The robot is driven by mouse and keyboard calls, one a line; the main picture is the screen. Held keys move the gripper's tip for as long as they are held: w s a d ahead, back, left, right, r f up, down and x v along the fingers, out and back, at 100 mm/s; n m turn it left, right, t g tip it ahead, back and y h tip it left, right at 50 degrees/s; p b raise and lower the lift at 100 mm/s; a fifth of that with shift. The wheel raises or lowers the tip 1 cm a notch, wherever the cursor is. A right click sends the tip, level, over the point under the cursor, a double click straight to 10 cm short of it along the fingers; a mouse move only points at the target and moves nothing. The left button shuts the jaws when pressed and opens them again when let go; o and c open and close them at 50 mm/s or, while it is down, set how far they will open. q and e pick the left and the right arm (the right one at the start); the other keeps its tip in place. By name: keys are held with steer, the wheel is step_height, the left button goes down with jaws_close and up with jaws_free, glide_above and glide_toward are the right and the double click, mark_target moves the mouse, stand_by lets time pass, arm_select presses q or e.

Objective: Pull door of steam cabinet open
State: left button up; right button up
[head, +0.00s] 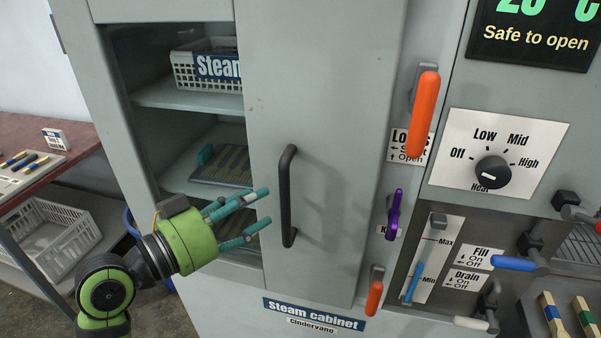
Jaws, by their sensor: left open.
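The steam cabinet (168,277) stands in front of me, with its name label at the bottom. Its grey door (345,130) is partly open, and shelves show in the gap to its left. The black upright door handle (286,195) is near the door's left edge. My left gripper (266,206) is open and empty, its teal fingers pointing right. The fingertips are just left of the handle and seem apart from it. My right gripper is not in view.
Inside are a white basket (182,72) and a slatted tray (222,170). Right of the door are an orange lever (425,112), a purple key (394,213), a lower orange lever (374,297) and a heat knob (492,171). A red-topped table (75,135) stands left.

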mark_target(283, 187)
arm_select(q)
steer(key=shift+s+d+r+m+h, duration=0.15)
steer(key=shift+s+r+m+h, duration=0.1)
steer(key=shift+r, duration=0.2)
steer(key=shift+s+d+r+m+h, duration=0.15)
steer(key=shift+s+r, duration=0.1)
steer(key=shift+r, duration=0.15)
steer(key=shift+d+r, duration=0.2)
steer(key=p+x, duration=0.2)
steer(key=x, duration=0.3)
steer(key=shift+w+d+p, duration=0.1)
steer(key=shift+d+p, duration=0.2)
steer(key=shift+d, duration=0.05)
steer(key=shift+w+d+f, duration=0.1)
steer(key=shift+w+d, duration=0.15)
jaws_close()
